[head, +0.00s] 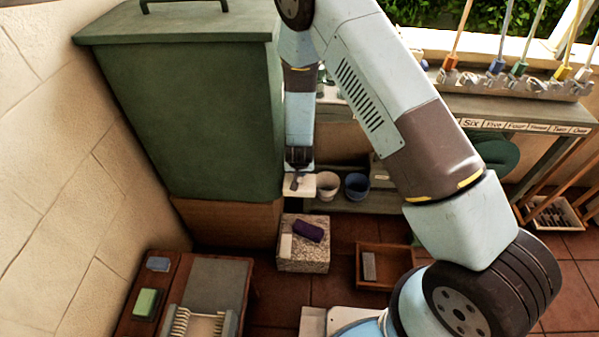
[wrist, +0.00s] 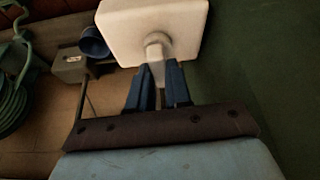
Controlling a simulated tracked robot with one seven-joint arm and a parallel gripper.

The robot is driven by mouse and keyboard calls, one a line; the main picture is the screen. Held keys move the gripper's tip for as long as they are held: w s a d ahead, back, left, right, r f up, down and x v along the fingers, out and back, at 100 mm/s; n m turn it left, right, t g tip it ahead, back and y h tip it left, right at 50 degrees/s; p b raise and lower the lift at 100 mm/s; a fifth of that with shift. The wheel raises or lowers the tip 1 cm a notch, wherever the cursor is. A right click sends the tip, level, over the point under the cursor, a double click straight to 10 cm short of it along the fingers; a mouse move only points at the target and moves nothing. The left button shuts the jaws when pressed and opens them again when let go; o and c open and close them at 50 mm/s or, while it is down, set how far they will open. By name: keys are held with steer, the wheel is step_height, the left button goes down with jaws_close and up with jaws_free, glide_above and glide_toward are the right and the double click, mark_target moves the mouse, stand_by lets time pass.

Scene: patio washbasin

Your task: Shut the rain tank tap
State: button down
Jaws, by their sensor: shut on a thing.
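The green rain tank (head: 190,115) stands at the left back against the wall, with a dark handle on its lid. What looks like its tap (head: 307,184), a pale square block, shows beside the tank's lower right side. In the wrist view the tap (wrist: 155,27) has a short round stem. My gripper (head: 298,166) points down at it in the head view. In the wrist view my gripper (wrist: 158,78) has its two dark blue fingers shut on the stem, one on each side. How far the tap is turned I cannot tell.
A cream pot (head: 327,186) and a blue pot (head: 356,186) stand close right of the tap. A stone block (head: 304,258) carries a purple cloth (head: 308,231). A wooden tray (head: 372,284) lies on the tiles. A green hose (wrist: 12,95) shows at the wrist view's left.

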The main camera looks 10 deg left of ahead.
steer(key=shift+w+a+r+m, duration=0.1)
steer(key=shift+m, duration=0.5)
steer(key=c, duration=1.1)
jaws_free()
steer(key=shift+o, duration=0.2)
steer(key=v, duration=1.3)
steer(key=shift+s+r, duration=0.25)
steer(key=shift+a, duration=0.2)
